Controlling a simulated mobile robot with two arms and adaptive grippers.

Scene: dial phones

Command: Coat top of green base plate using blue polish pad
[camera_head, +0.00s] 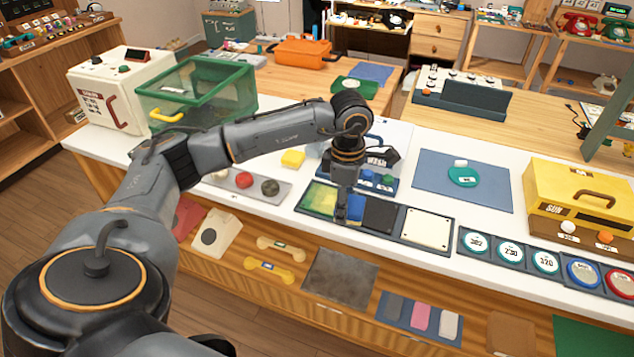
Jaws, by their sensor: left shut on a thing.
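My left gripper (343,212) points down over the row of square panels at the middle of the white counter. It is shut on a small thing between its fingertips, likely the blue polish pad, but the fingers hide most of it. Blue shows right beside the fingertips, on the row's blue part (355,208). The row also has a green and yellow panel (319,198) on the left, a black one and a white one. My right gripper is out of view.
A green clear-walled box (196,90) stands at the left and a yellow box (577,198) at the right. Several round dials (510,252) line the front right edge.

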